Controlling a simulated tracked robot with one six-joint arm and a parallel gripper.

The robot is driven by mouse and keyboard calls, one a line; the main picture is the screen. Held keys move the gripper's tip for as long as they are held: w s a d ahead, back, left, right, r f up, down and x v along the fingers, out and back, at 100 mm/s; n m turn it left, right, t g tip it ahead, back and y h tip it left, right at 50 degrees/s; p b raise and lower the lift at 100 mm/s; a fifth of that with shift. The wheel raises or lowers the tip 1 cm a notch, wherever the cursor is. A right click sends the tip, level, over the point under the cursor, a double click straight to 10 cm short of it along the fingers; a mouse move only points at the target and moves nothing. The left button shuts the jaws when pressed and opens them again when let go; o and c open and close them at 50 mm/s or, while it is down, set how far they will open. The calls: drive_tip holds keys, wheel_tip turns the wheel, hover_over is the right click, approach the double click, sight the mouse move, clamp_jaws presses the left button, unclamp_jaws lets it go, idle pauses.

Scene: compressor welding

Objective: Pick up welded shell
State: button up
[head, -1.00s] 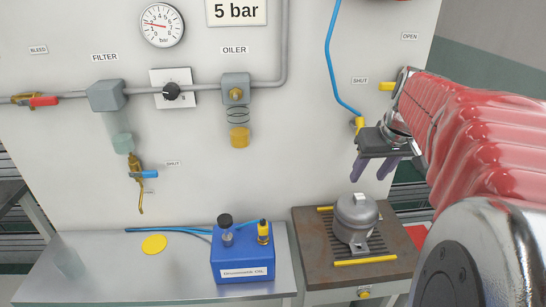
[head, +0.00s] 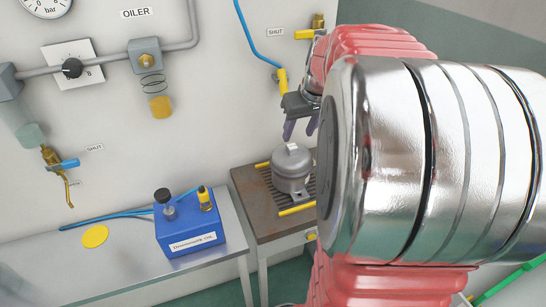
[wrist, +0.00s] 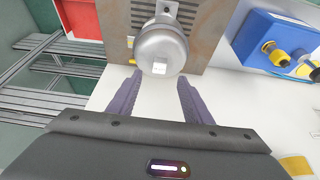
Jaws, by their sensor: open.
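The welded shell is a grey metal compressor shell (head: 291,168) with a small pale block on top. It stands upright on a slatted grate on the brown bench (head: 245,190). My gripper (head: 300,130) is above it, with its purple fingers pointing down, open and empty. In the wrist view the shell (wrist: 160,48) lies just beyond the tips of the open gripper (wrist: 158,85), roughly centred between them and not between the fingers. The shell's right side is partly hidden by my arm in the head view.
Yellow bars (head: 297,209) edge the grate. A blue oil box (head: 190,222) with a label and a yellow disc (head: 95,236) sit on the grey table (head: 135,265) at left. A panel with pipes and a blue hose (head: 250,40) rises behind. A red tray (wrist: 84,18) shows in the wrist view.

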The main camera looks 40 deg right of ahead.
sight(292, 146)
drive_tip(key=shift+x, duration=1.35)
drive_tip(key=shift+x, duration=2.6)
drive_tip(key=shift+w+d, duration=0.15)
drive_tip(key=shift+w, duration=0.05)
clamp_jaws()
drive_tip(key=shift+r, duration=0.1)
